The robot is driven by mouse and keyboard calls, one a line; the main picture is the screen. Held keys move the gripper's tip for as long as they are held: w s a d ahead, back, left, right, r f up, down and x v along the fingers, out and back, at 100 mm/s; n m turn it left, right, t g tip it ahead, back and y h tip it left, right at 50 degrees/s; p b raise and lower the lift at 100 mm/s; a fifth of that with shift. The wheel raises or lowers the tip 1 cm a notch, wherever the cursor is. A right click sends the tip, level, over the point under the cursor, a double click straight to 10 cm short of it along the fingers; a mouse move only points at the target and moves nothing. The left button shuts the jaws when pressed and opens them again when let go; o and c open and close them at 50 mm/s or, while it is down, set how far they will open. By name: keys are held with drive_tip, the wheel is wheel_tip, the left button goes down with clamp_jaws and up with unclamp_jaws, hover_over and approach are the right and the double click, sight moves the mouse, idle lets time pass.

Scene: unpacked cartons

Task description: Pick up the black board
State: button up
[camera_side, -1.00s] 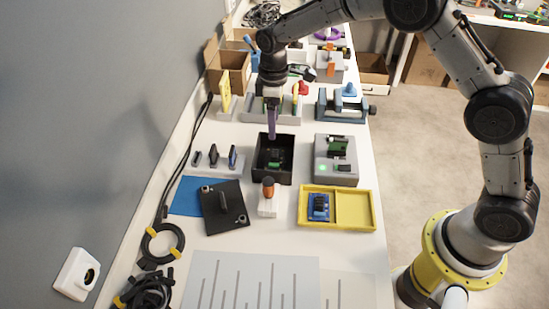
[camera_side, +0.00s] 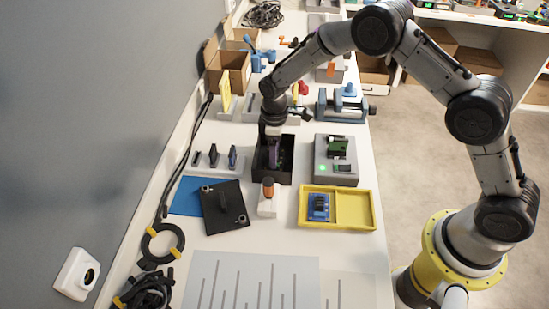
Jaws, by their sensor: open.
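My gripper (camera_side: 274,156) is pointing down with its purple-tinted fingers inside the open black box (camera_side: 287,178) in the middle of the bench. Its jaws are open. The arm and fingers cover most of the inside of the box, so I cannot tell whether the fingers touch anything there. A small dark board inside the box is largely hidden by them. A flat black plate (camera_side: 237,215) with an upright handle lies to the left and nearer, partly over a blue mat (camera_side: 185,197). My gripper is apart from this plate.
A grey fixture (camera_side: 335,175) with a green board stands right of the box. A yellow tray (camera_side: 355,208) with a blue board and an orange-topped tool (camera_side: 268,190) are nearer. Small upright boards (camera_side: 214,156) stand in a rack to the left. White sheets cover the front.

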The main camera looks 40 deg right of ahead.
drive_tip(key=shift+c, duration=0.3)
clamp_jaws()
drive_tip(key=shift+r, duration=0.2)
drive_tip(key=shift+r, duration=0.55)
drive_tip(key=s+d+r, duration=0.2)
drive_tip(key=s+r, duration=0.9)
drive_tip(key=s, duration=0.2)
drive_tip(key=shift+s+d+r, duration=0.3)
drive_tip(key=shift+s+d, duration=0.05)
